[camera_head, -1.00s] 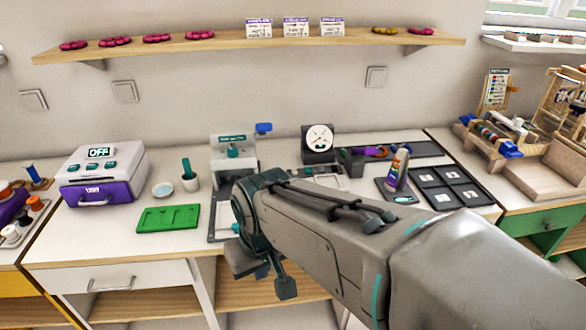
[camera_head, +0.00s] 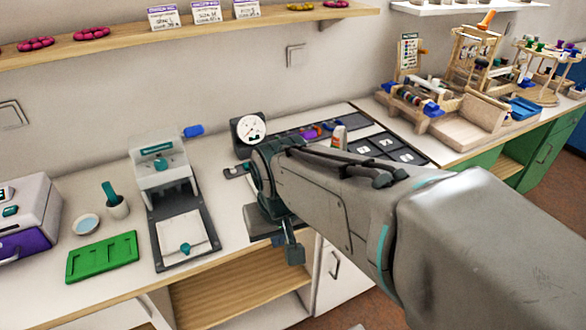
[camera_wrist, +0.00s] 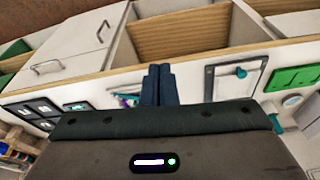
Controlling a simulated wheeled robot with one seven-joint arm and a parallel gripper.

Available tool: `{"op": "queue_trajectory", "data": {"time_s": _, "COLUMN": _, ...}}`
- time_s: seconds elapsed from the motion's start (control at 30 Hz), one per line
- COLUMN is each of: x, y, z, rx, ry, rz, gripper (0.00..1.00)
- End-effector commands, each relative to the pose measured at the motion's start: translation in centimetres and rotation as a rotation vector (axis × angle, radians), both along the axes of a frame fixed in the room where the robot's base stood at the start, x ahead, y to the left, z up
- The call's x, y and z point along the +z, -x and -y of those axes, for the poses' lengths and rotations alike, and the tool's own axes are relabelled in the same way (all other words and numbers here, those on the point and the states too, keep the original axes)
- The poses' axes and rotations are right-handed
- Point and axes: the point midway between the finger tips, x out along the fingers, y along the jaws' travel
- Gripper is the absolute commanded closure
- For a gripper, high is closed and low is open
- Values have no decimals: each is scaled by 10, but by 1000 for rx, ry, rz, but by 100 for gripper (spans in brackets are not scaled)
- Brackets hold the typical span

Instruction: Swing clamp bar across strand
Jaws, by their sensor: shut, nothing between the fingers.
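My gripper (camera_wrist: 158,86) shows in the wrist view with its two dark fingers together and nothing between them. In the head view my gripper (camera_head: 292,254) hangs in front of the white bench's front edge. At the right stands a wooden bead board (camera_head: 412,100) with a row of coloured beads, and a blue piece (camera_head: 432,108) sits at its near end. My gripper is well to the left of it and touches nothing there. I cannot make out which part is the clamp bar or how it is turned.
A press-like device (camera_head: 165,185) with a white plate, a green tray (camera_head: 102,257) and a dial gauge (camera_head: 250,130) stand on the bench (camera_head: 225,205). A black compartment tray (camera_head: 375,147) is behind my arm.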

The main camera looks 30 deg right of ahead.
Motion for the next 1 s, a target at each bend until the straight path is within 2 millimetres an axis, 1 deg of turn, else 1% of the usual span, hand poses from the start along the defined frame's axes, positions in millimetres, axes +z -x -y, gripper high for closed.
{"op": "queue_trajectory", "data": {"time_s": 0.03, "x": -2, "y": -13, "z": 4, "rx": -61, "ry": 6, "rz": -5, "gripper": 100}}
{"op": "queue_trajectory", "data": {"time_s": 0.17, "x": 0, "y": -52, "z": 23, "rx": -294, "ry": 20, "rz": -6, "gripper": 100}}
{"op": "queue_trajectory", "data": {"time_s": 0.2, "x": -1, "y": -65, "z": 30, "rx": -370, "ry": 23, "rz": -4, "gripper": 100}}
{"op": "queue_trajectory", "data": {"time_s": 0.3, "x": -1, "y": -94, "z": 48, "rx": -550, "ry": 27, "rz": 9, "gripper": 100}}
{"op": "queue_trajectory", "data": {"time_s": 0.43, "x": -3, "y": -122, "z": 67, "rx": -728, "ry": 28, "rz": 29, "gripper": 100}}
{"op": "queue_trajectory", "data": {"time_s": 0.5, "x": -4, "y": -131, "z": 74, "rx": -791, "ry": 26, "rz": 38, "gripper": 100}}
{"op": "queue_trajectory", "data": {"time_s": 0.57, "x": -5, "y": -136, "z": 77, "rx": -824, "ry": 26, "rz": 43, "gripper": 100}}
{"op": "queue_trajectory", "data": {"time_s": 0.67, "x": -10, "y": -140, "z": 81, "rx": -848, "ry": 26, "rz": 45, "gripper": 100}}
{"op": "queue_trajectory", "data": {"time_s": 0.73, "x": -18, "y": -142, "z": 82, "rx": -850, "ry": 25, "rz": 45, "gripper": 100}}
{"op": "queue_trajectory", "data": {"time_s": 0.87, "x": -42, "y": -145, "z": 87, "rx": -848, "ry": 25, "rz": 42, "gripper": 100}}
{"op": "queue_trajectory", "data": {"time_s": 1.0, "x": -72, "y": -150, "z": 94, "rx": -848, "ry": 25, "rz": 41, "gripper": 100}}
